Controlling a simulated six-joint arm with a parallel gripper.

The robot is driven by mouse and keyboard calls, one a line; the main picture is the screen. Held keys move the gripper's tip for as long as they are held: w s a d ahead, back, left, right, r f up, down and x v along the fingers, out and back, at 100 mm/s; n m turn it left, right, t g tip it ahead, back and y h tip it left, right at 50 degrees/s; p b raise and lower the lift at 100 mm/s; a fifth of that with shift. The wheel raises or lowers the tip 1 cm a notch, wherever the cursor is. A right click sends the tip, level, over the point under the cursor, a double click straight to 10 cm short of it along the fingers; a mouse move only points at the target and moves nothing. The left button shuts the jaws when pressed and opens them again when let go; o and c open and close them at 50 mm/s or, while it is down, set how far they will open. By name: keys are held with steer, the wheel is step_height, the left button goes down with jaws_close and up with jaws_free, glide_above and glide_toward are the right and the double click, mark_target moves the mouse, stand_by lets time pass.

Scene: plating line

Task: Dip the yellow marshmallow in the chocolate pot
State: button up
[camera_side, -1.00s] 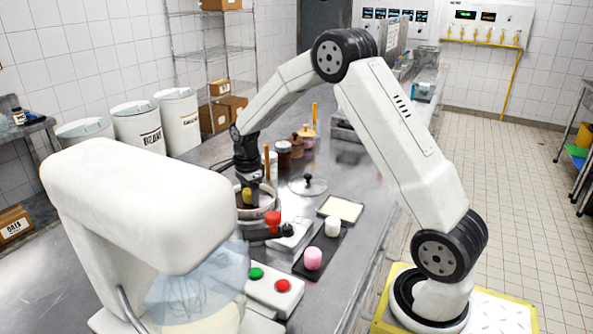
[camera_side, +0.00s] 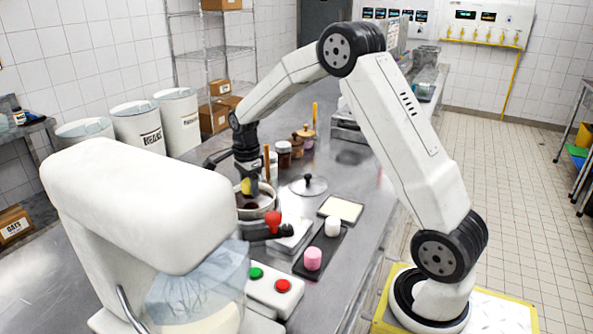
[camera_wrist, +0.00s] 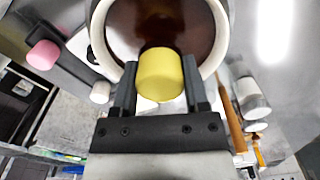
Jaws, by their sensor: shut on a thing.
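The yellow marshmallow (camera_side: 248,186) is held between the fingers of my gripper (camera_side: 247,178), which is shut on it. It is above the chocolate pot (camera_side: 270,207), a light-rimmed pot with dark brown chocolate inside. In the wrist view, the yellow marshmallow (camera_wrist: 161,75) sits between the two black fingertips (camera_wrist: 160,88), with the chocolate (camera_wrist: 165,28) beyond it inside the pot's pale rim (camera_wrist: 101,38). The side turned to the wrist camera is clean yellow. I cannot tell whether its lower end is coated.
A pink marshmallow (camera_side: 312,258) and a white one (camera_side: 332,226) stand on a dark tray (camera_side: 318,246). A pale square plate (camera_side: 341,209) and a lid (camera_side: 307,185) lie nearby. A large white mixer (camera_side: 140,210) fills the front left.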

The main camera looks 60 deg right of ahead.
steer(key=shift+r, duration=0.55)
stand_by(1.1)
steer(key=shift+r, duration=2.5)
